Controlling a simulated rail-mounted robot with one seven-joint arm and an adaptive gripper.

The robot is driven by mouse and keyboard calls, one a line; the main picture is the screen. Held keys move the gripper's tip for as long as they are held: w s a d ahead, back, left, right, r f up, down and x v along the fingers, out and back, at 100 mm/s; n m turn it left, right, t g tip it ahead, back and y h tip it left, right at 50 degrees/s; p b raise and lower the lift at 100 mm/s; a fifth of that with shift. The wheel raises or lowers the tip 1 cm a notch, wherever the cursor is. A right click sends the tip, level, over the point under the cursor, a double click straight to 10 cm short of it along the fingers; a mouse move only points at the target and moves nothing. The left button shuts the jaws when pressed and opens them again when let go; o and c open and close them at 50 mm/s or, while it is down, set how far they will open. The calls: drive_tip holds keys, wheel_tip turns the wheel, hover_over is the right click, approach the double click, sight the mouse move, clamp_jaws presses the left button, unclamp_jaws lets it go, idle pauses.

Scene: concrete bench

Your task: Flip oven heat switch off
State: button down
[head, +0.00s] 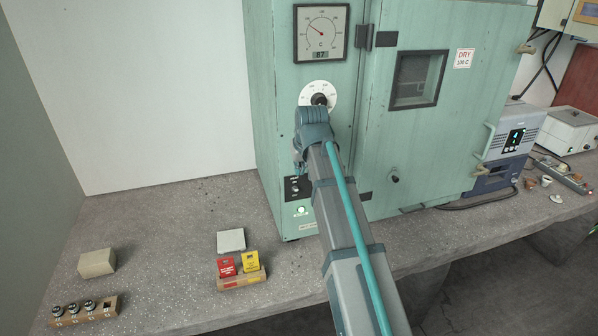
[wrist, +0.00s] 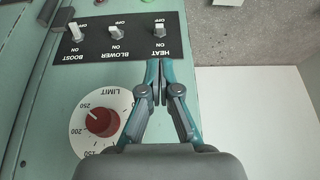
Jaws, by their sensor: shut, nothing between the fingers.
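The HEAT switch (wrist: 160,31) is a small pale lever at the right end of a black switch panel (wrist: 95,45) in the wrist view. OFF is printed above it and ON below it in that upside-down view; which way the lever is set is hard to tell. My gripper (wrist: 157,72) is shut and empty, its fingertips over the lower edge of the panel by the HEAT label, apart from the lever in the picture. In the head view the panel (head: 292,190) is low on the green oven (head: 275,100), and my arm hides my fingertips.
The BLOWER (wrist: 116,33) and BOOST (wrist: 73,32) switches sit beside HEAT. A red LIMIT knob (wrist: 103,122) is near my left finger.

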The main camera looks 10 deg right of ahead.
sight(296, 188)
drive_tip(key=p+x, duration=0.2)
drive_tip(key=x, duration=0.6)
drive_tip(key=shift+w+f, duration=0.15)
drive_tip(key=shift+f, duration=0.25)
drive_tip(key=shift+d, duration=0.1)
